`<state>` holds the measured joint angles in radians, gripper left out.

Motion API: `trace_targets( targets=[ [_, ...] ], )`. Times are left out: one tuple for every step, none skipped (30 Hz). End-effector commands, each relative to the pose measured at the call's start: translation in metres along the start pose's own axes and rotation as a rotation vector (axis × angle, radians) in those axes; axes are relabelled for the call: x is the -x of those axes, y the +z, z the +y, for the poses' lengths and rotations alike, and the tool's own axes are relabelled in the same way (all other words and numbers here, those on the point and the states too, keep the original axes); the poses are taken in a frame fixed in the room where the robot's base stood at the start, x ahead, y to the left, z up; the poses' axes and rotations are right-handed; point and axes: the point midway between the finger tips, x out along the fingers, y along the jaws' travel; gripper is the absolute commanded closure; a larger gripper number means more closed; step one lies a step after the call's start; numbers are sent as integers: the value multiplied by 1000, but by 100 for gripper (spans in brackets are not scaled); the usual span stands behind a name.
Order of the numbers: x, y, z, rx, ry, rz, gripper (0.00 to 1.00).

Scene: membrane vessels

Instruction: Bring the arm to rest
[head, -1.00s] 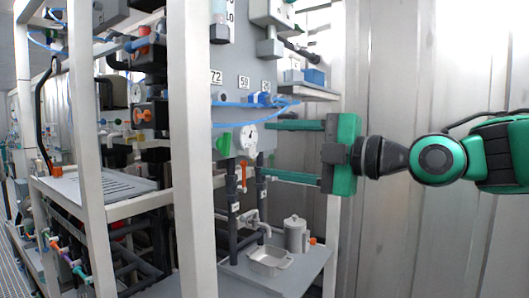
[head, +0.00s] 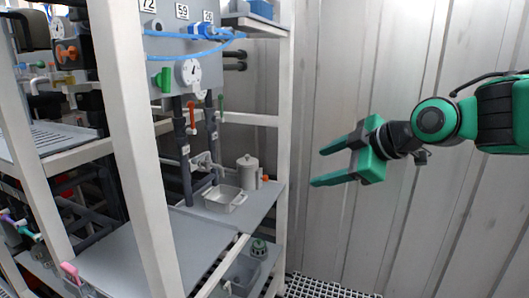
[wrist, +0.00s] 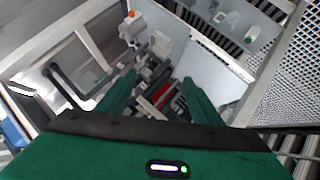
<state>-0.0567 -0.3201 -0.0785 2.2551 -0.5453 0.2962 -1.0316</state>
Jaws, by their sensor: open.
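My gripper (head: 322,166) is at the right in the head view, in front of the ribbed metal wall. Its two green fingers are apart and point left, slightly downward, with nothing between them. It hangs in free air to the right of the white rack, touching nothing I can see. In the wrist view the open fingers (wrist: 160,95) point down over the rack's shelves and pipes.
The white rack (head: 130,150) carries a gauge (head: 189,72), a metal tray (head: 224,199) and a grey lidded jug (head: 247,171) on its shelf. A blue hose (head: 190,36) hangs above. The ribbed wall (head: 340,90) stands behind my arm. Floor grating (head: 320,287) shows below.

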Motion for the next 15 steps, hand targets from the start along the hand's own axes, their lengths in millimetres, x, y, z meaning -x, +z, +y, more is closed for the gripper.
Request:
trace_targets(
  targets=[
    [8, 32, -5, -101, -6, -79, 41],
    [13, 51, -10, -165, -10, -126, 41],
    [20, 76, -16, -253, -13, -188, 41],
    [26, 93, -22, -319, -14, -235, 41],
    [33, 111, -27, -388, -13, -281, 41],
    [43, 134, -36, -480, -10, -342, 41],
    [51, 150, -44, -551, -7, -389, 41],
    [60, 165, -52, -622, -1, -434, 41],
    [71, 185, -65, -720, 6, -495, 41],
    [81, 200, -74, -794, 15, -542, 41],
    [91, 213, -85, -870, 24, -588, 41],
    [105, 230, -99, -971, 39, -647, 41],
    [115, 241, -111, -1050, 51, -693, 41],
    [126, 252, -123, -1126, 65, -738, 41],
    [140, 264, -139, -1228, 85, -795, 41]
  ],
)
